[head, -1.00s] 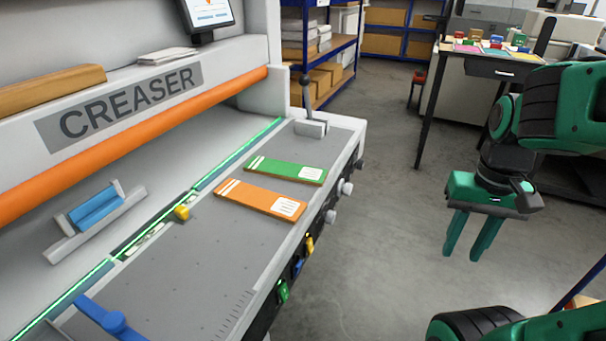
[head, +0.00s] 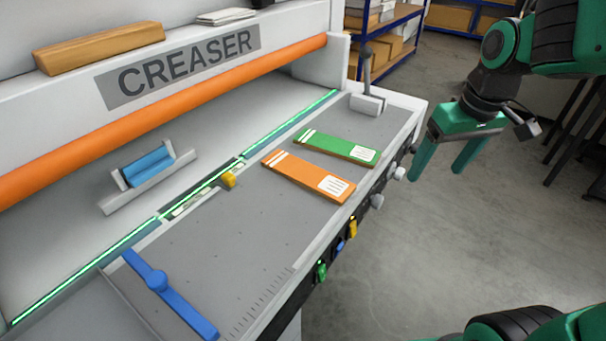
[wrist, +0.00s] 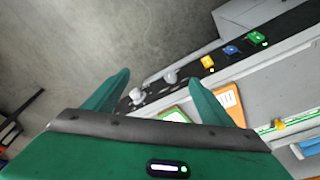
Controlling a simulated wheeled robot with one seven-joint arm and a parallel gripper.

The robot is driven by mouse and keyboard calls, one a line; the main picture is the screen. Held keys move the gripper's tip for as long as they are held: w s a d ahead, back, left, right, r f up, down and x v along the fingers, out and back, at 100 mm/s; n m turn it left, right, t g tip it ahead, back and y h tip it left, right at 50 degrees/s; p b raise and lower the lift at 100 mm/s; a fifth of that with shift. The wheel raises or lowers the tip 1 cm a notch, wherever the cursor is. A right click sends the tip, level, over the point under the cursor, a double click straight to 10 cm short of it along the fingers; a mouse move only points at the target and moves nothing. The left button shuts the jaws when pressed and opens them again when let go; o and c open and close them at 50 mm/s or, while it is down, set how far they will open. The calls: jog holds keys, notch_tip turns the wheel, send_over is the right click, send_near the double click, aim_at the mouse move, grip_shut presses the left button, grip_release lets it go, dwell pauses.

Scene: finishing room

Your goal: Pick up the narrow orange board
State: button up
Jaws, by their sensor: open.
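The narrow orange board (head: 303,176) lies flat on the grey bed of the creaser, with white stripes at its left end and a white label at its right end. It also shows in part in the wrist view (wrist: 229,97), partly hidden behind a finger. A similar green board (head: 335,147) lies just behind it, apart from it by a small gap. My gripper (head: 437,173) is open and empty, fingers pointing down. In the head view it is to the right of the boards, past the bed's edge, over the floor.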

jog(key=w+a+r+n+y, duration=0.15)
jog(key=w+a+n, duration=0.4)
jog(key=a, duration=0.75)
jog(key=n+y, duration=0.1)
jog(key=n, duration=0.2)
send_near(307, 172)
jog(key=shift+w+a+f+m+t, duration=0.1)
jog(key=shift+f+m+t, duration=0.05)
jog(key=shift+f, duration=0.3)
jog(key=shift+a+f+m+t, duration=0.1)
jog(key=shift+a+f+t, duration=0.05)
jog(key=shift+f, duration=0.3)
jog(key=shift+x, duration=2.95)
jog(key=c, duration=1.2)
